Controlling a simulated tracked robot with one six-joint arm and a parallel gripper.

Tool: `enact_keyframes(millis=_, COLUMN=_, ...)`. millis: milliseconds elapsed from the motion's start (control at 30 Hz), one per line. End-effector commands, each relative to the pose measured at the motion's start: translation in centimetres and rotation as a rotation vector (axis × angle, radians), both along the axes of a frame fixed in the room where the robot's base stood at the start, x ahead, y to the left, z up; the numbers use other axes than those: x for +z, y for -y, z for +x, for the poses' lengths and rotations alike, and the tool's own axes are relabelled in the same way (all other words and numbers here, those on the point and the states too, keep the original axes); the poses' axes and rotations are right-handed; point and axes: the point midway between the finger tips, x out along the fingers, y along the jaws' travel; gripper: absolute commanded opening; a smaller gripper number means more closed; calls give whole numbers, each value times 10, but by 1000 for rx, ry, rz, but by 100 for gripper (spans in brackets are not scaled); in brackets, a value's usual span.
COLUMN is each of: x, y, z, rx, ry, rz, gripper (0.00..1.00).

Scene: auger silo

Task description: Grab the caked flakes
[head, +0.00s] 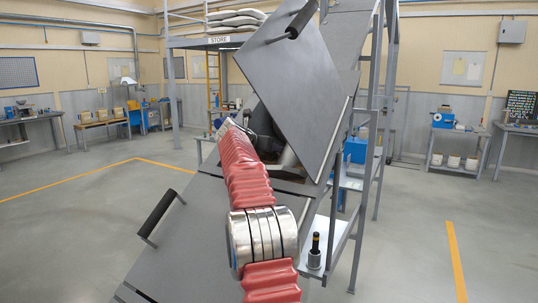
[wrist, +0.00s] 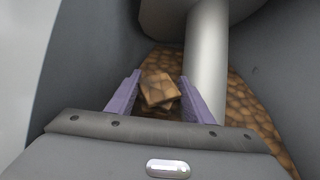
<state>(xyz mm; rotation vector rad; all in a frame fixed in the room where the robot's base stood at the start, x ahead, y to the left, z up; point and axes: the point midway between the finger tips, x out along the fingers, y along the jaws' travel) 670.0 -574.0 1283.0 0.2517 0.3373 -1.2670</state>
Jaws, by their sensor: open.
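The caked flakes (wrist: 158,89) show in the wrist view as a brown, blocky lump between my gripper's fingers. My gripper (wrist: 160,94) is open, with one purple finger on each side of the lump. I cannot tell whether either finger touches it. In the head view my red-sleeved arm reaches into the opening of the grey silo (head: 300,95), and the gripper and flakes are hidden there.
Loose brown flakes (wrist: 250,115) lie behind and right. Dark walls (wrist: 85,70) close in.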

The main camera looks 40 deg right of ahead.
Motion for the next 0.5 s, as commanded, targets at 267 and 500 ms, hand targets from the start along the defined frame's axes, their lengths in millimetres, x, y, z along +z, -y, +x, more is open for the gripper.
enact_keyframes(millis=267, x=0, y=0, z=0, rx=-1, ry=0, rz=0, gripper=31)
enact_keyframes(millis=500, x=0, y=1, z=-1, rx=-1, ry=1, rz=0, gripper=14)
